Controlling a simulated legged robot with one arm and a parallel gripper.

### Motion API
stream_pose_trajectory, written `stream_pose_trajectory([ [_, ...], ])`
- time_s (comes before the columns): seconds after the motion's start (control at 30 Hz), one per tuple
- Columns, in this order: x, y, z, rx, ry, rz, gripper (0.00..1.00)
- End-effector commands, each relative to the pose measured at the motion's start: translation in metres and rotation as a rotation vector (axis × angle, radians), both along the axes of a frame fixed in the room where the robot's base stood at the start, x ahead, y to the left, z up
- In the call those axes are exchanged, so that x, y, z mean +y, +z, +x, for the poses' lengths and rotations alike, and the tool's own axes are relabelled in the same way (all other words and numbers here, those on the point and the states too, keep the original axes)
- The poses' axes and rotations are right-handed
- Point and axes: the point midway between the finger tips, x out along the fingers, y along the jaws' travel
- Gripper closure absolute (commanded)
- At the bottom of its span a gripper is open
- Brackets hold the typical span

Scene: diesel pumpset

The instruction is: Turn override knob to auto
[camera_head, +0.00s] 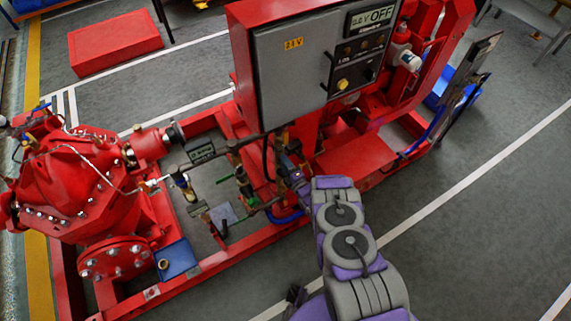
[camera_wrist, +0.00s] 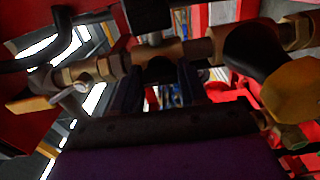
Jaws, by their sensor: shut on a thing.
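The grey control box (camera_head: 285,75) stands upright on the red pumpset in the head view. Its dark panel (camera_head: 357,58) has a display reading "OFF", a yellow round control (camera_head: 342,84) and a black control (camera_head: 371,74). I cannot tell which is the override knob; no label is legible. My gripper (camera_wrist: 160,78) shows in the wrist view, its dark fingers on either side of a brass pipe fitting (camera_wrist: 160,50). It appears shut on this fitting; the exact contact is dark. In the head view my arm reaches the piping below the box, apart from the panel.
A brass pipe (camera_wrist: 98,68) runs across the wrist view, with a yellow-ended fitting (camera_wrist: 293,90) close on the right. In the head view the red pump (camera_head: 85,190) stands left and the red base frame (camera_head: 215,258) runs below. Floor (camera_head: 480,215) is clear on the right.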

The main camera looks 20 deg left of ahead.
Motion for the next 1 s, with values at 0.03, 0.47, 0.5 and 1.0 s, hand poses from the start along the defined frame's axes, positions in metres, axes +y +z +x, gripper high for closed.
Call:
stream_pose_trajectory([
  [0.03,0.002,-0.006,-0.006,0.013,0.009,-0.007,0.88],
  [0.47,0.000,-0.002,-0.003,0.006,0.004,-0.003,0.32],
  [0.5,0.000,-0.002,-0.003,0.005,0.004,-0.002,0.32],
  [1.0,-0.048,-0.001,-0.042,0.008,-0.001,-0.001,0.32],
])
